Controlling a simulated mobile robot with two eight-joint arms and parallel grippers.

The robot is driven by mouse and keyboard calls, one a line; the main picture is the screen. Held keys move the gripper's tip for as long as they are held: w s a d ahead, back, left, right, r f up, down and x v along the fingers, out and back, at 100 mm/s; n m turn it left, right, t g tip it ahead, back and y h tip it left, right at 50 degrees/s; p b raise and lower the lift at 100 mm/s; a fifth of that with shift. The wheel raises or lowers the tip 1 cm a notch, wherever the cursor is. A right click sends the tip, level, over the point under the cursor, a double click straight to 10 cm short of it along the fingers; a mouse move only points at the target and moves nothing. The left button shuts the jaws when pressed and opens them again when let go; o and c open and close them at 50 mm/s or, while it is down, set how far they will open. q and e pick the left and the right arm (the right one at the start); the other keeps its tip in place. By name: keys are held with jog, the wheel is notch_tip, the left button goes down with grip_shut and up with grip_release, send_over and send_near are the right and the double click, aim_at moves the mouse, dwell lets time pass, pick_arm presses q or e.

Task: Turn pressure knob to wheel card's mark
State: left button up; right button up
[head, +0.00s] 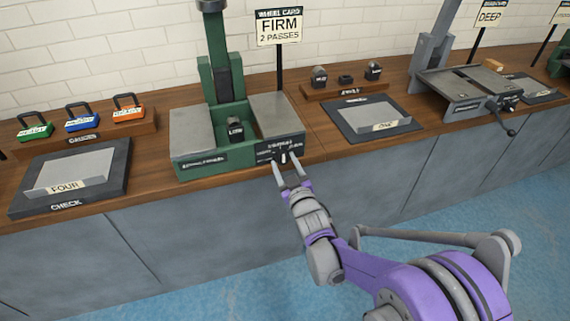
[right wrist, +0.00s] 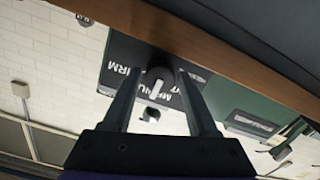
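The wheel card (head: 279,26) behind the green press (head: 215,155) reads FIRM, 2 PASSES. The pressure knob (head: 284,158) sits on a dark label panel (head: 266,153) at the press's front right. In the right wrist view the knob (right wrist: 158,76) is round and dark with a white pointer, and the picture is upside down. The pointer lies towards MEDIUM; FIRM is on the picture's left, and the word on the right is partly hidden. My right gripper (head: 287,169) is open, its fingers on either side of the knob. Contact cannot be told. My left gripper is out of view.
The wooden counter (head: 330,145) also holds a FOUR tray (head: 70,178), padlock-shaped blocks (head: 83,117) on a rack, another tray (head: 375,118) and a grey press (head: 470,92) under a DEEP card (head: 489,16). Open blue floor lies in front.

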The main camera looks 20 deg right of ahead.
grip_shut()
jog(key=m, duration=0.5)
jog(key=shift+m, duration=0.4)
jog(key=m, duration=0.6)
jog(key=shift+a+b, duration=0.1)
jog(key=shift+b, duration=0.25)
dwell(0.3)
jog(key=shift+o, duration=1.7)
grip_release()
